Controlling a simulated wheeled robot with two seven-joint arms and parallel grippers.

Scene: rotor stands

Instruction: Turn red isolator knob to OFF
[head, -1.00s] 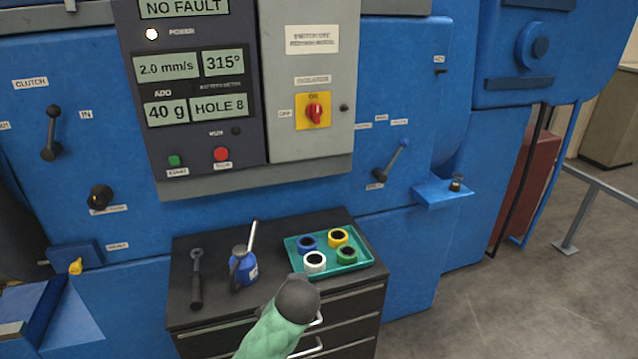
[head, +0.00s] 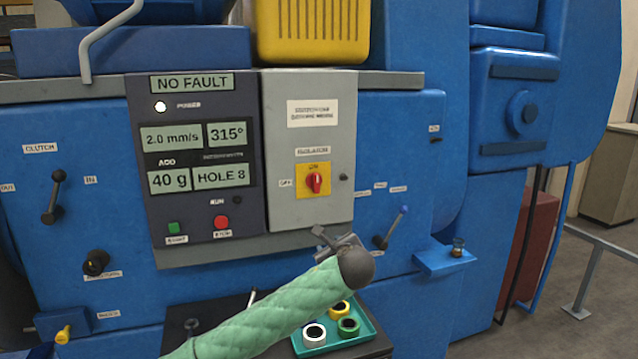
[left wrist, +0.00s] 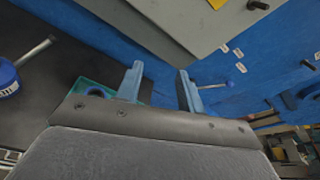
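The red isolator knob (head: 315,183) sits on a yellow plate (head: 303,191) on the grey switch cabinet, with ON printed above it and OFF to its left. Its handle looks upright, towards ON. My left gripper (head: 328,240), on the green-sleeved arm, is below the knob near the cabinet's lower edge and apart from it. In the left wrist view, its two fingers (left wrist: 158,85) are spread with nothing between them. That view shows a corner of yellow (left wrist: 216,3) at the top edge; the knob is out of it. My right gripper is in neither view.
A lever with a blue tip (head: 393,228) and a small shelf (head: 445,262) are right of my gripper. A green tray (head: 362,342) with coloured rings stands on the dark cabinet below my arm. A display panel (head: 165,220) is left of the knob.

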